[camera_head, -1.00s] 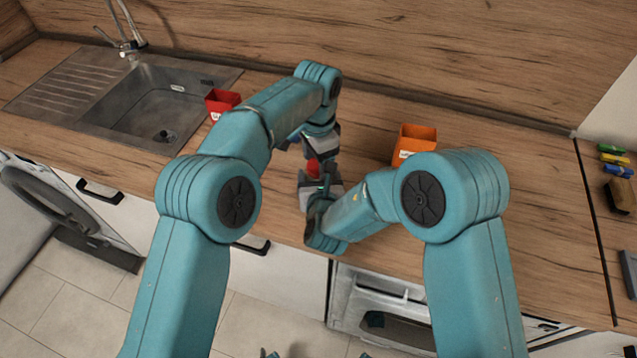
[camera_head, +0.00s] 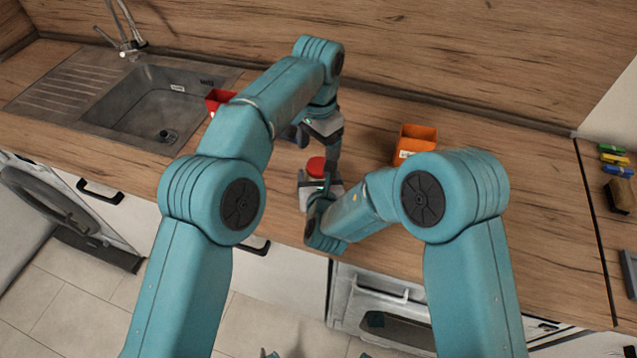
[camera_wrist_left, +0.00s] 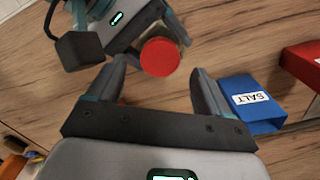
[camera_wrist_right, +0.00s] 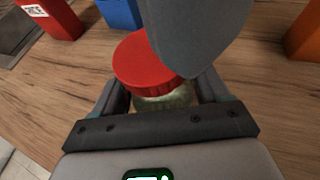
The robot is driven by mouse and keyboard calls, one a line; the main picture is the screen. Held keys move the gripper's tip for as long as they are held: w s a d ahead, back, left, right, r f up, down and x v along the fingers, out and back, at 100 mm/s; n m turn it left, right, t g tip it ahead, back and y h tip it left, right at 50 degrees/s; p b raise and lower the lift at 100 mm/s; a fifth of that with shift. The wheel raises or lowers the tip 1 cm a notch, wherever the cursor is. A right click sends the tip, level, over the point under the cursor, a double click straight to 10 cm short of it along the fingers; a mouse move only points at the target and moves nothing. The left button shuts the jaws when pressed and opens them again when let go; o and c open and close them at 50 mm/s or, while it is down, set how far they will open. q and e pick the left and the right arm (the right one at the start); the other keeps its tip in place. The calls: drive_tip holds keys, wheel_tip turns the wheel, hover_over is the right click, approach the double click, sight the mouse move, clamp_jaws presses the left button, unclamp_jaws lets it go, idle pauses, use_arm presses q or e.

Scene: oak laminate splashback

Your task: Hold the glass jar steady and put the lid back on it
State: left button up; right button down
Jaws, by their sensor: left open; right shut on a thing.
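The glass jar (camera_wrist_right: 165,100) stands between the fingers of my right gripper (camera_head: 320,188), which is shut on it. The red lid (camera_head: 315,165) sits on top of the jar and looks about level in the right wrist view (camera_wrist_right: 145,62); how tightly it is on cannot be told. My left gripper (camera_head: 318,144) is open and empty just above the lid. In the left wrist view the lid (camera_wrist_left: 160,57) shows from above between the spread fingertips, apart from them. In the head view the jar's glass is mostly hidden.
A blue box marked SALT (camera_wrist_left: 250,105) and a red box (camera_head: 220,100) stand behind and left of the jar. An orange box (camera_head: 415,143) stands to the right. A sink (camera_head: 160,105) is at the far left.

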sight(318, 165)
use_arm(q)
drive_tip(key=n, duration=0.2)
drive_tip(key=r+n, duration=0.1)
drive_tip(key=n, duration=0.3)
drive_tip(key=shift+a+r+n, duration=0.15)
drive_tip(key=shift+r+n, duration=0.2)
drive_tip(key=shift+n, duration=0.05)
drive_tip(key=n, duration=0.1)
drive_tip(key=r+n, duration=0.1)
drive_tip(key=shift+w+n, duration=0.1)
drive_tip(key=shift+n, duration=0.3)
drive_tip(key=shift+w+r+n, duration=0.1)
drive_tip(key=shift+r+n, duration=0.15)
drive_tip(key=shift+n, duration=0.05)
drive_tip(key=shift+d, duration=0.25)
drive_tip(key=shift+f, duration=4)
